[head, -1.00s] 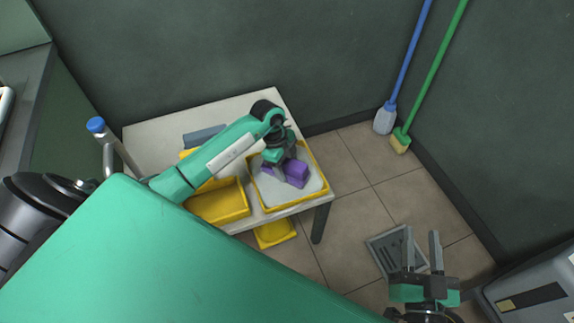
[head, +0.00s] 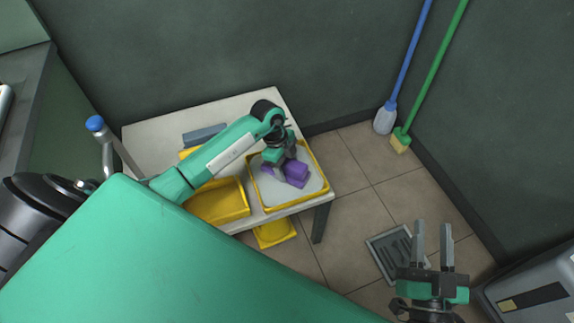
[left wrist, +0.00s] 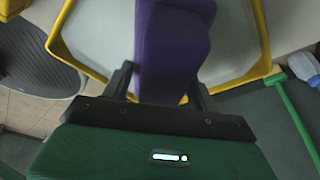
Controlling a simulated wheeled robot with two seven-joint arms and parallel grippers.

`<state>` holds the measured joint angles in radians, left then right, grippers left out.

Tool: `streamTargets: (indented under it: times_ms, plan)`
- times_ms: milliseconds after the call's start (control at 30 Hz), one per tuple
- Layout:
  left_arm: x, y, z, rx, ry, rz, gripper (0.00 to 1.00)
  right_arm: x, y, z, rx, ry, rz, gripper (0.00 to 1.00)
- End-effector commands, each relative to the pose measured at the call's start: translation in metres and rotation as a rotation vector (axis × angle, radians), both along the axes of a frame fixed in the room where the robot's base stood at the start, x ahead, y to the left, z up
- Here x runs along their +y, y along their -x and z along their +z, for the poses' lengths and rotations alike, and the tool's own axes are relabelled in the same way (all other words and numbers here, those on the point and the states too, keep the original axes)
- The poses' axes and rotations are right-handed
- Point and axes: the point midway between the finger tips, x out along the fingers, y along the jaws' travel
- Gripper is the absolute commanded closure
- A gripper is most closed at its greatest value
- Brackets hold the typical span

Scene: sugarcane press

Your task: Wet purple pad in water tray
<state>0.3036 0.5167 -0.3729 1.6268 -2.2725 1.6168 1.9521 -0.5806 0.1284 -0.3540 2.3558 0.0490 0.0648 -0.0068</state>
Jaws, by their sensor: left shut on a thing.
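The purple pad (head: 296,174) is in the water tray (head: 322,190), a yellow-rimmed tray with a grey-white inside, on the table. My left gripper (head: 281,166) is shut on the pad, over the middle of the tray. In the left wrist view the pad (left wrist: 170,50) sits between the two fingers (left wrist: 160,88), with the tray's yellow rim (left wrist: 82,66) around it. Whether the pad touches the tray bottom I cannot tell. My right gripper (head: 433,246) is open and empty, its fingers apart, above the floor at the lower right.
A yellow tray (head: 222,205) stands left of the water tray on the white table (head: 160,135). A grey-blue block (head: 203,135) lies behind it. Another yellow container (head: 274,233) is below the table edge. A floor drain (head: 390,250), blue broom (head: 385,118) and green broom (head: 401,140) are at right.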

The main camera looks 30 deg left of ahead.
Motion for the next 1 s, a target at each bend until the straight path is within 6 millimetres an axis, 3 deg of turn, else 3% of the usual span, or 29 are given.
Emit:
streamTargets:
  times_ms: [1000]
  plan:
    - [0.0001, -0.0002, -0.0095, 0.000, 0.000, 0.000, 0.59, 0.0004, 0.0000, -0.0026, 0.000, -0.001, 0.000, 0.64]
